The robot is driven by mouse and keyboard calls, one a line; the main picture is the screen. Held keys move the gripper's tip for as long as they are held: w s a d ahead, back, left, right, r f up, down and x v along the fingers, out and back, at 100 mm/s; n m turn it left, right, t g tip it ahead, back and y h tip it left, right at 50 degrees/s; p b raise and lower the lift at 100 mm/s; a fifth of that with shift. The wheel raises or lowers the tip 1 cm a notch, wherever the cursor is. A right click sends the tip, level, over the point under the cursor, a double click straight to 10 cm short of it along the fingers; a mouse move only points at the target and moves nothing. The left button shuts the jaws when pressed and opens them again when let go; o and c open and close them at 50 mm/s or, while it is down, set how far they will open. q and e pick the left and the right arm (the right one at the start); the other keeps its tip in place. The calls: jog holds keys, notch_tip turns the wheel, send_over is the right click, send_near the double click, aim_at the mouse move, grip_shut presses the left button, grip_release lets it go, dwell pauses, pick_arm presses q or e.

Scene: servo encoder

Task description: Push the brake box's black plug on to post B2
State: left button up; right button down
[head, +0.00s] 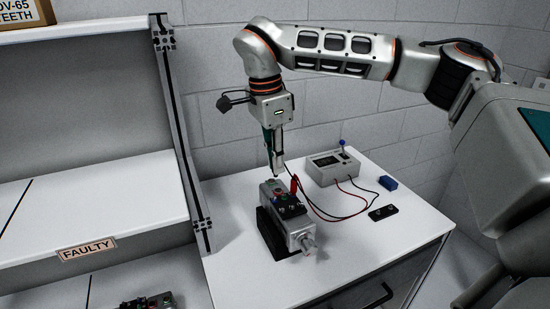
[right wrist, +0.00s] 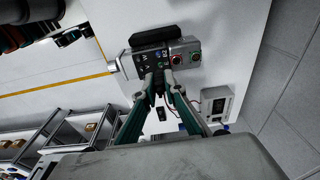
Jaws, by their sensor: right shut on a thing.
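The servo unit (head: 296,226), a grey metal body with a shaft, rests in a black cradle on the white table. Its top panel carries coloured posts; the wrist view shows this panel (right wrist: 181,59) with green and red ones. My right gripper (head: 277,172) points down just above the far end of the unit. It is shut on the black plug (right wrist: 159,82), mostly hidden between the fingers; whether it touches a post I cannot tell. The red plug (head: 294,184) stands at the panel. The brake box (head: 333,167), grey with a blue-knobbed lever, stands behind right. My left gripper is out of view.
Red and black leads (head: 345,215) loop over the table from the brake box. A blue block (head: 387,183) and a small black plate (head: 382,212) lie at the right. A shelf with a FAULTY label (head: 87,248) and its upright stand left. The table's front is clear.

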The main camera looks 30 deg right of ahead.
aim_at(276, 197)
jog(key=shift+a+f, duration=0.1)
jog(key=shift+f+b, duration=0.4)
jog(key=shift+f, duration=3.1)
jog(key=shift+p, duration=0.45)
jog(key=shift+f, duration=0.2)
jog(key=c, duration=2)
grip_release()
jog(key=shift+r, duration=0.1)
jog(key=shift+r, duration=3.4)
